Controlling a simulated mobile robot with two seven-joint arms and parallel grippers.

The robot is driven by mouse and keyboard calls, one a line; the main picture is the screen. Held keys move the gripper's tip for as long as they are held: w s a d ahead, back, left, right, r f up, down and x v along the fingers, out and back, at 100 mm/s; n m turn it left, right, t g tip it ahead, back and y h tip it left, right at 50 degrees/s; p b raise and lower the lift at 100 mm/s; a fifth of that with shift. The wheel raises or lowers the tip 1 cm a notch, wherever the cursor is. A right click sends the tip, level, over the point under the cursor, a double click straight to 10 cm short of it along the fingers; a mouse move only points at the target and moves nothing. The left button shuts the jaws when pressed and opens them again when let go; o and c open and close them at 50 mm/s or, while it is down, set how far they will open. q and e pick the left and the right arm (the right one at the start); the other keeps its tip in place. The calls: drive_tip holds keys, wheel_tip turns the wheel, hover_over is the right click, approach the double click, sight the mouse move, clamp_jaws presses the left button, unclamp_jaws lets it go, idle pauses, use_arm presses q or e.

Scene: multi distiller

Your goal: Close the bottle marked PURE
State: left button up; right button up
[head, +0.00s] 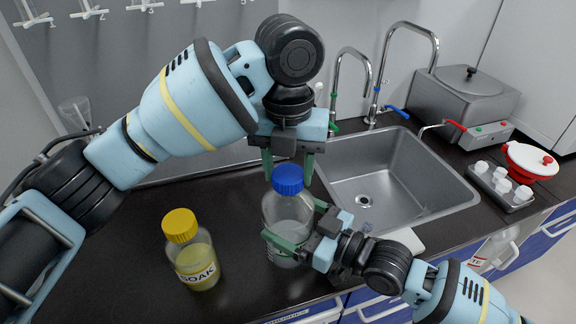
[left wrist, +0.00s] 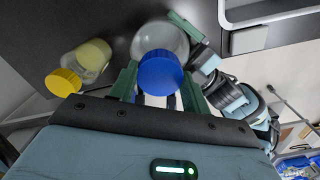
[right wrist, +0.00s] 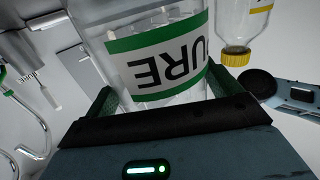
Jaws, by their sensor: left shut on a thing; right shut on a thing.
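The clear bottle (head: 283,212) stands upright on the dark counter by the sink. Its green-edged label reads "URE" in the right wrist view (right wrist: 165,65), the first letter out of sight. A blue cap (head: 288,179) sits at the top of the bottle's neck; whether it is screwed tight cannot be told. My left gripper (head: 287,172) points down from above, shut on the blue cap, which shows between its green fingers in the left wrist view (left wrist: 161,74). My right gripper (head: 296,226) comes from the right and is shut around the bottle's body.
A yellow-capped bottle marked SOAK (head: 196,262) stands to the left on the counter. The steel sink (head: 440,185) with taps lies behind right. A tray of white cups (head: 515,205), a red-white pot (head: 530,162) and a metal bath (head: 465,100) are farther right.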

use_arm(q)
drive_tip(key=m, duration=0.9)
drive_tip(key=o, duration=0.9)
drive_tip(key=shift+o, duration=0.2)
drive_tip(key=shift+r, duration=2.25)
drive_tip(key=shift+c, duration=0.4)
